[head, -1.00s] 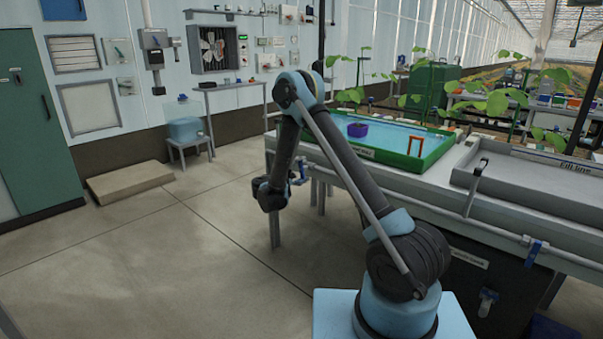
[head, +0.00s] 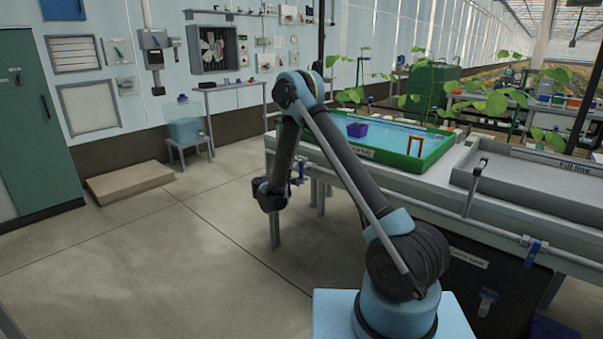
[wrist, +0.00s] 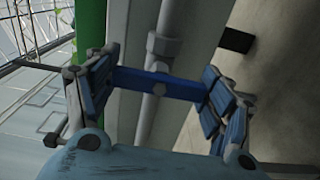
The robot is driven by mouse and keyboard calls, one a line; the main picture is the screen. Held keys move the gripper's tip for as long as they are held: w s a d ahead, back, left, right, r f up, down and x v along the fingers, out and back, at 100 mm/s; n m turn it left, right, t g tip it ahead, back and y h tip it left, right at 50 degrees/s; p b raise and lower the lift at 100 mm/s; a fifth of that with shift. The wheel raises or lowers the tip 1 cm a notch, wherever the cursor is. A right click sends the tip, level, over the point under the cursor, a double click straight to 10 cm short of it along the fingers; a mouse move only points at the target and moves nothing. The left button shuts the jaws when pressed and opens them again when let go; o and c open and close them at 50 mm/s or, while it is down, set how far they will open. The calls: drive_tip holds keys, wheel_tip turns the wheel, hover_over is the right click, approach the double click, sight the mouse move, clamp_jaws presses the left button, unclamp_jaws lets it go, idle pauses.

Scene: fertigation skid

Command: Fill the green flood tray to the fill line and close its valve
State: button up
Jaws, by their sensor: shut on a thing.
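The green flood tray (head: 445,152) stands on the bench right of my arm in the head view, with light blue water (head: 395,134) in it. A small purple basket (head: 357,130) and an orange-brown bracket (head: 416,143) are in the tray. The fill line inside the green tray cannot be made out. My gripper (wrist: 158,83) is shut on the blue valve handle (wrist: 178,89), a finger at each end. The handle lies across the grey pipe (wrist: 160,45) in the wrist view.
A grey tray (head: 535,185) marked "Fill line" sits right of the green tray, with another blue valve handle (head: 533,253) on the pipe below it. Bench legs stand near my gripper. The floor (head: 150,255) to the left is open, with a low flat platform (head: 130,182) by the wall.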

drive_tip(key=o, duration=1.1)
drive_tip(key=shift+f, duration=0.15)
drive_tip(key=v, duration=1.2)
drive_tip(key=shift+w, duration=0.1)
